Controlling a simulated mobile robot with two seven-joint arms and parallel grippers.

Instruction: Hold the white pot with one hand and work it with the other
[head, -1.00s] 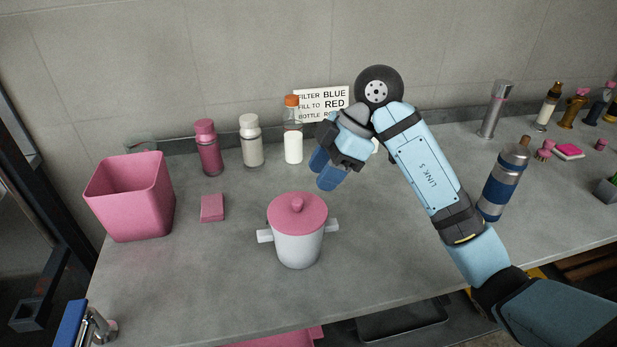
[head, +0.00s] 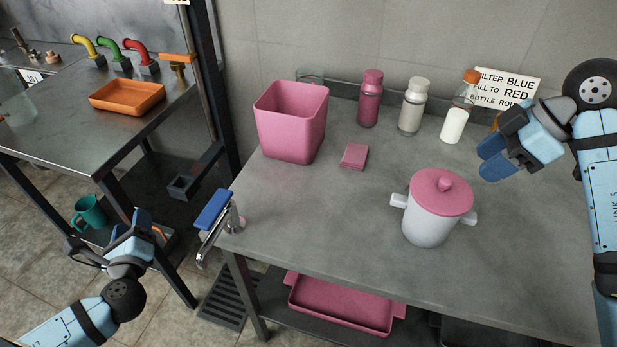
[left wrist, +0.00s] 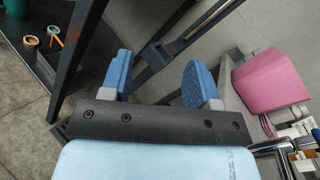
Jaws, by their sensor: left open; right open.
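The white pot (head: 428,226) stands upright on the grey table, with its pink lid (head: 441,192) on and a white handle on each side. My right gripper (head: 487,162) is in the air above and to the right of the pot, apart from it; it is open and empty. My left gripper (head: 128,236) is far left of the pot, off the table's left end. It is open and empty. In the left wrist view its two blue fingers (left wrist: 158,82) stand wide apart with nothing between them. The pot is not in the left wrist view.
A pink bin (head: 291,130), a pink sponge (head: 354,156) and several bottles stand behind the pot. A tap with a blue lever (head: 213,210) is at the table's left corner. A steel table with an orange tray (head: 127,97) is further left. The table before the pot is clear.

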